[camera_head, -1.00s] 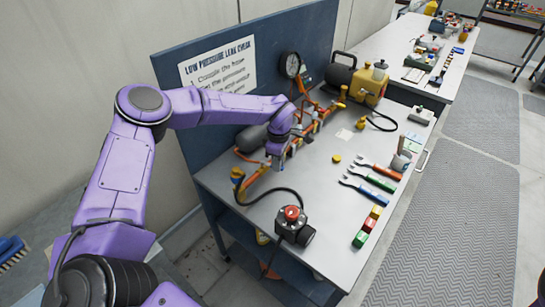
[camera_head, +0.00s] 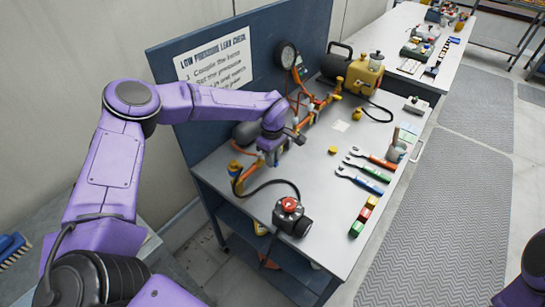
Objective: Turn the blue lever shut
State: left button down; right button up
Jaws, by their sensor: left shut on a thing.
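A copper pipe run (camera_head: 312,110) with brass fittings stands along the back of the grey bench. My left arm reaches in from the left, and my left gripper (camera_head: 270,156) points down at the near part of this pipe run. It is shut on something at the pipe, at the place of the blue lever. The lever itself is hidden by the gripper and wrist, so its angle cannot be told. Part of my right arm shows at the lower right edge; my right gripper is out of view.
A pressure gauge (camera_head: 286,54) and a yellow pump unit (camera_head: 363,76) stand at the back. A red-topped device (camera_head: 291,216) with a black hose stands at the front. Wrenches (camera_head: 362,173) and coloured blocks (camera_head: 364,215) lie to the right.

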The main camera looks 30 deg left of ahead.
pick_arm(q)
jog(key=shift+w+r, duration=0.1)
jog(key=shift+r, duration=0.05)
jog(key=c, duration=1)
grip_release()
jog(key=shift+a, duration=0.1)
jog(key=shift+c, duration=0.2)
notch_tip(320, 180, up, 10)
jog(key=b, duration=0.2)
jog(key=shift+r, duration=0.2)
